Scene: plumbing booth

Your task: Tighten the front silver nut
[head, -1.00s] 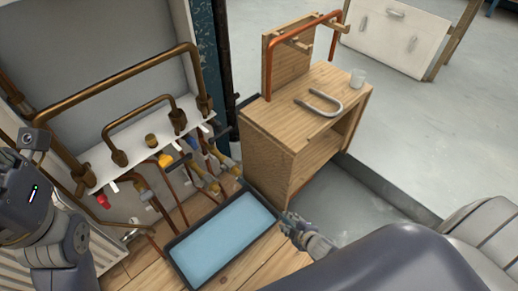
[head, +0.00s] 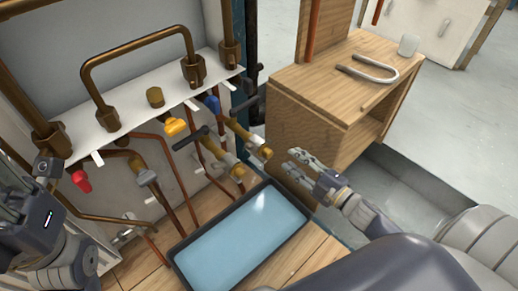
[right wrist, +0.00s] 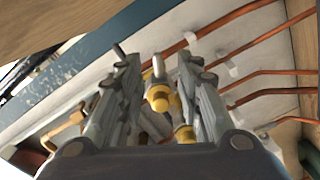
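A silver nut (head: 147,177) sits on a copper pipe under the white shelf, at the left in the head view. Which nut the task means by front is not certain. My right gripper (head: 292,160) is open and empty, to the right of the brass valve ends (head: 264,152) and apart from them. In the right wrist view its two fingers (right wrist: 155,65) stand apart, with a yellow brass fitting (right wrist: 160,96) showing between them. My left arm is at the left edge; its gripper (head: 12,205) is partly cut off and its finger state is unclear.
A dark-rimmed tray with a blue inside (head: 176,262) lies on the wooden floor below the pipes. A wooden cabinet (head: 300,122) with a grey U-shaped pipe (head: 374,75) on top stands to the right. Red (head: 82,181) and yellow (head: 175,127) valve handles jut out nearby.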

